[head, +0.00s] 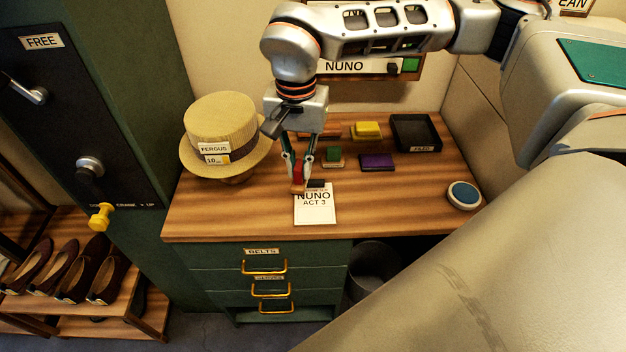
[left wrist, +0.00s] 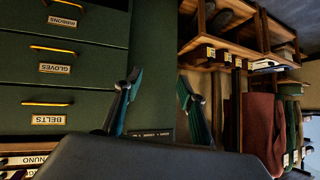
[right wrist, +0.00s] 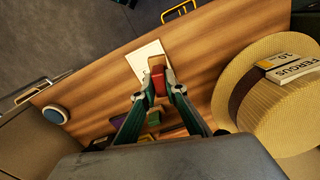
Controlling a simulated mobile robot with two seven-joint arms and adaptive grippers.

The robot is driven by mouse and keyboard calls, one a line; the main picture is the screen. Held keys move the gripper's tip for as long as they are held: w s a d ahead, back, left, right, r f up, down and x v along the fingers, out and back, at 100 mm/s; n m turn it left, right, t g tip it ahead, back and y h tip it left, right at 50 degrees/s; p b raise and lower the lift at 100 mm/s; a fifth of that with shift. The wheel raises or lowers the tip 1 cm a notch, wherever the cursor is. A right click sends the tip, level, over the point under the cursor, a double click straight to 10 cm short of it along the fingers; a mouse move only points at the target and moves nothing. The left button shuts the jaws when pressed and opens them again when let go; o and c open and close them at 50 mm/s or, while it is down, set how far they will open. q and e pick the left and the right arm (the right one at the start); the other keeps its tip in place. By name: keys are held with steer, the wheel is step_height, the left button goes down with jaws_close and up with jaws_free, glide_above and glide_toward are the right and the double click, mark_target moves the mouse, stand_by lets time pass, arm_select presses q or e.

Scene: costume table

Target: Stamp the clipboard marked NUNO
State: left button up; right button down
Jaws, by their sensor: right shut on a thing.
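The clipboard marked NUNO, ACT 3 (head: 316,213) lies on the wooden table top. It also shows as a pale sheet in the right wrist view (right wrist: 146,56). My right gripper (head: 299,171) points down at the clipboard's upper left edge. It is shut on a red stamp (right wrist: 158,79) with a wooden base. I cannot tell whether the stamp touches the clipboard. A small dark piece, perhaps the clip, shows at the clipboard's top. My left gripper (left wrist: 157,88) is open and empty, facing the drawer fronts and a shelf in the left wrist view.
Behind the clipboard are a green stamp (head: 333,155), a purple pad (head: 377,161), a yellow block (head: 366,130) and a black tray (head: 414,133). A straw hat tagged FERGUS (head: 222,130) stands left. A round blue-topped tin (head: 463,194) is at right. The front table strip is clear.

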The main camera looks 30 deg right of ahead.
steer(key=m, duration=0.2)
steer(key=m+b, duration=0.1)
steer(key=m, duration=0.3)
steer(key=shift+s+d+f+m+b, duration=0.3)
steer(key=shift+s+m, duration=0.1)
steer(key=f+m+b, duration=0.2)
steer(key=m, duration=0.4)
steer(key=s+d+f+m+b, duration=0.1)
steer(key=f+m+b, duration=0.1)
steer(key=m, duration=0.4)
steer(key=s+f+m+b, duration=0.1)
steer(key=f+m+b, duration=0.1)
steer(key=m, duration=0.3)
steer(key=shift+d+f+m+b, duration=0.2)
steer(key=shift+m+b, duration=0.2)
steer(key=shift+b, duration=0.3)
steer(key=shift+f+b, duration=0.4)
steer(key=shift+f, duration=0.1)
arm_select(q)
step_height(320, 180, down, 8)
steer(key=d, duration=0.1)
steer(key=shift+w+d+r, duration=0.15)
steer(key=shift+w+r, duration=0.05)
steer(key=shift+w, duration=0.05)
steer(key=shift+s+d+f, duration=0.1)
steer(key=shift+s+f, duration=0.1)
arm_select(e)
steer(key=shift+f, duration=0.1)
